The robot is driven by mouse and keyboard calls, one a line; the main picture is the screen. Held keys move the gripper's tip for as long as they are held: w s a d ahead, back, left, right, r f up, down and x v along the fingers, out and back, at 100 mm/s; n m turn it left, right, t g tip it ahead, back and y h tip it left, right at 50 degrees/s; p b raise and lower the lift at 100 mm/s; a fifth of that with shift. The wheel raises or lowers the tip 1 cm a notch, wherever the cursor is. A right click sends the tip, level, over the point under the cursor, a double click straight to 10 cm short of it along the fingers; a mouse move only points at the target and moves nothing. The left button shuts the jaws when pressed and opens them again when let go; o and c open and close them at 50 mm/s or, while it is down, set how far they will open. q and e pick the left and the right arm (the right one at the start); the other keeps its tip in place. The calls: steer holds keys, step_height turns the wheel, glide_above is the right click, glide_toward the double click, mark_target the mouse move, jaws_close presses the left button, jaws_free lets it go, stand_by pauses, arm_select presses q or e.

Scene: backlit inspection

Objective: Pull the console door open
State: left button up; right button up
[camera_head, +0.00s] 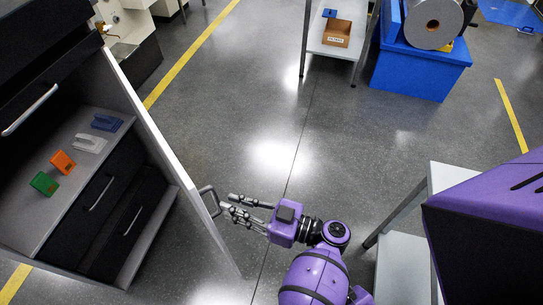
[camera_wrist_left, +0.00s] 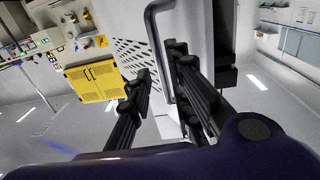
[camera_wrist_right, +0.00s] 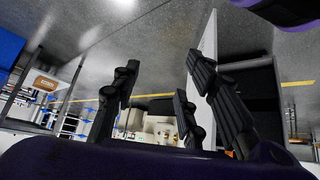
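The console (camera_head: 60,190) stands at the left in the head view. Its door (camera_head: 165,150), a pale panel seen nearly edge-on, stands away from the console front, so the interior shows. The door's grey bar handle (camera_head: 208,203) is on the outer face. My left gripper (camera_head: 232,207) is open, with fingertips close to the handle. In the left wrist view the handle (camera_wrist_left: 154,45) runs down between the spread fingers, nearer the right-hand ones; contact cannot be told. My right gripper (camera_wrist_right: 160,95) is open and empty in its wrist view, and hidden in the head view.
Inside the console are drawers and a shelf with green (camera_head: 44,183), orange (camera_head: 63,162), white (camera_head: 89,143) and blue (camera_head: 106,122) pieces. A pale table (camera_head: 405,255) stands right of my left arm. Open floor (camera_head: 270,130) lies beyond the door.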

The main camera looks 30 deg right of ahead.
arm_select(q)
steer(key=v, duration=0.2)
steer(key=shift+s+d, duration=0.2)
steer(key=shift+s, duration=0.05)
